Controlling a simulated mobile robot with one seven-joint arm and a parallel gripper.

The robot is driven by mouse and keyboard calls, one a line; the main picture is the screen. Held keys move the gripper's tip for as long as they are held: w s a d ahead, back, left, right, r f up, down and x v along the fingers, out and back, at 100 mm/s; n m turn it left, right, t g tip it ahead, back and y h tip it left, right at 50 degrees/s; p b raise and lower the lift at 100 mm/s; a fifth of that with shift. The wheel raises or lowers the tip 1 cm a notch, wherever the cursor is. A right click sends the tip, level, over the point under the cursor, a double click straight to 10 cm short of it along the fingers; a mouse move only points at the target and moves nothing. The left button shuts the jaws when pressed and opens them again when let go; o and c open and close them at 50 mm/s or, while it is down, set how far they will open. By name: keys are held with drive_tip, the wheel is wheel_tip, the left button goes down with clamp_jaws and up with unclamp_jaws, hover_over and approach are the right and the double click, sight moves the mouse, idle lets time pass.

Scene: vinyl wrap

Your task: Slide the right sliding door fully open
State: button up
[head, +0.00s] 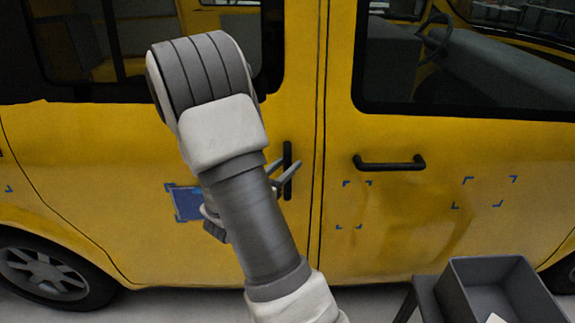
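The yellow sliding door (150,160) fills the left of the head view, with its black vertical handle (288,150) near its right edge. The door's right edge lies along the dark seam beside the front door, with no wide gap visible. My gripper (286,174) is at the handle; its grey finger tips show beside and across the handle's middle. My arm hides most of the gripper and part of the door. I cannot tell whether the fingers touch the handle or have closed on it.
The front door (450,140) has a horizontal black handle (390,162) and blue corner marks. A blue patch (186,203) is on the sliding door, left of my arm. A dark open box (495,282) stands at lower right. A wheel (45,270) shows at lower left.

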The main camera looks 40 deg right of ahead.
drive_tip(key=shift+d, duration=0.25)
clamp_jaws()
idle(1.4)
